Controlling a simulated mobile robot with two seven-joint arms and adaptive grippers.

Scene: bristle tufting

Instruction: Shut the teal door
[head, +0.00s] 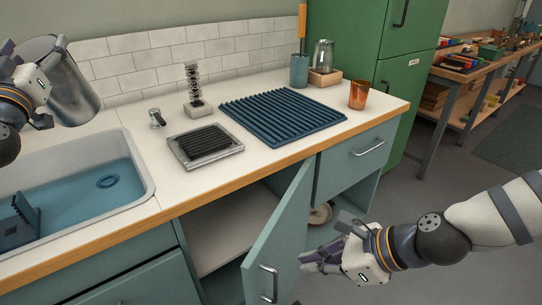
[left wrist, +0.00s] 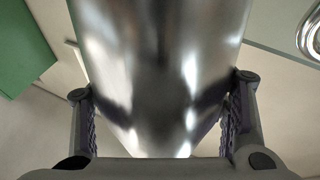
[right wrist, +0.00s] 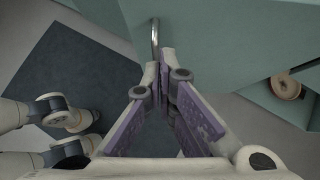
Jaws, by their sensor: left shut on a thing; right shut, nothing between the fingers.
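The teal door (head: 290,228) of the cabinet under the counter stands open, swung out toward me. Its metal bar handle (head: 268,283) is on the face toward my right gripper, and shows in the right wrist view (right wrist: 155,42). My right gripper (head: 318,258) is shut and empty, just right of the door on its handle side. In the right wrist view its closed fingertips (right wrist: 166,65) are close to the handle; I cannot tell whether they touch. My left gripper (head: 45,70) is shut on a shiny metal vessel (head: 72,88), held above the sink; it fills the left wrist view (left wrist: 160,60).
The open cabinet (head: 228,232) shows a bare pale shelf. A round item (head: 320,214) sits low beyond the door. The counter holds a ridged blue mat (head: 280,115), a grey tray (head: 205,150) and an orange cup (head: 359,95). The sink (head: 75,180) is at left. Floor is clear at right.

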